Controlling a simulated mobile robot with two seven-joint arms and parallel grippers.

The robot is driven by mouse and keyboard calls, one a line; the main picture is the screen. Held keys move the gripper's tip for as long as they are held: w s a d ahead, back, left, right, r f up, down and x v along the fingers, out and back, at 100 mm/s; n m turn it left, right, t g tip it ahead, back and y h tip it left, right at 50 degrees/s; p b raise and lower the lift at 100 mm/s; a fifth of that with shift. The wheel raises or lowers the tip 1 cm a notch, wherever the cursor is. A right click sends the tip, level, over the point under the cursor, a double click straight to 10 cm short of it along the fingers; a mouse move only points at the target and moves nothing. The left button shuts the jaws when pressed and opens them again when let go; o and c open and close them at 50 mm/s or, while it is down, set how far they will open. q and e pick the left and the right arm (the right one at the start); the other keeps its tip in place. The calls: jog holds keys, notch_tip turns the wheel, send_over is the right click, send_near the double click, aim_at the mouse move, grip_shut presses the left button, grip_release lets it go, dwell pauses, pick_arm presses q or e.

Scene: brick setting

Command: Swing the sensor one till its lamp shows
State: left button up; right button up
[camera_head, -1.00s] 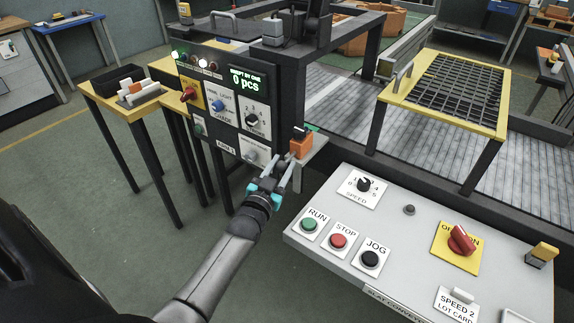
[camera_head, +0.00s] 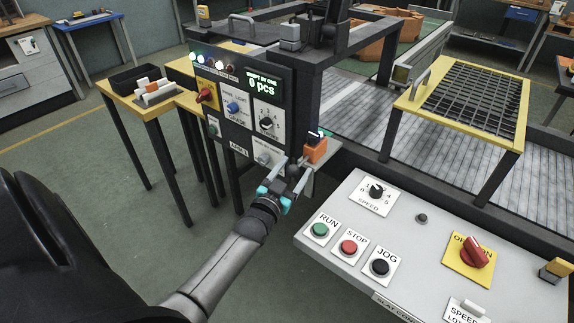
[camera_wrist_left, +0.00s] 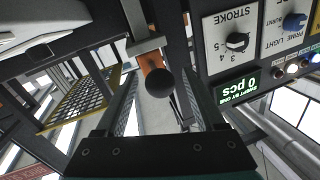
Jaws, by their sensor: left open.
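The sensor is an orange block (camera_head: 315,152) with a dark top, mounted on a grey bracket beside the black control panel. In the left wrist view its orange body (camera_wrist_left: 153,64) ends in a dark round knob (camera_wrist_left: 160,83). My left gripper (camera_head: 287,172) is open just in front of and below the sensor. In the left wrist view the open fingers (camera_wrist_left: 163,105) stand either side of the knob; contact cannot be told. A small green glow (camera_head: 328,132) shows by the sensor's top; whether it is the sensor's lamp is unclear. My right gripper is not in view.
The panel (camera_head: 240,140) has lit indicators, a display (camera_head: 262,84) reading 0 pcs, and several knobs close to my left gripper. A sloping console (camera_head: 420,262) with run, stop and jog buttons stands at right. A slatted conveyor (camera_head: 360,130) lies behind.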

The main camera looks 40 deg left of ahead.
pick_arm(q)
jog(key=p+v, duration=0.2)
jog(key=v, duration=1.3)
jog(key=s+d+f+g+h, duration=0.1)
jog(key=s+d+f+g, duration=0.2)
jog(key=f, duration=0.5)
jog(key=s+d+f+g+h, duration=0.1)
jog(key=s+d+f+g, duration=0.15)
jog(key=f, duration=0.65)
jog(key=s+d+f+g+h, duration=0.1)
jog(key=s+d+f+g, duration=0.25)
jog(key=f, duration=0.45)
jog(key=s+d+f+m+g, duration=0.1)
jog(key=s+f+g, duration=0.1)
jog(key=s+f, duration=0.2)
jog(key=s+d+f+g, duration=0.1)
jog(key=s+f+g, duration=0.2)
jog(key=s, duration=0.7)
jog(key=s+d+f+m+g, duration=0.1)
jog(key=s+f+g, duration=0.1)
jog(key=s+f, duration=0.3)
jog(key=shift+s+d+f+m+g+h, duration=0.3)
jog(key=shift+s+d+h, duration=0.1)
jog(key=shift+s, duration=0.8)
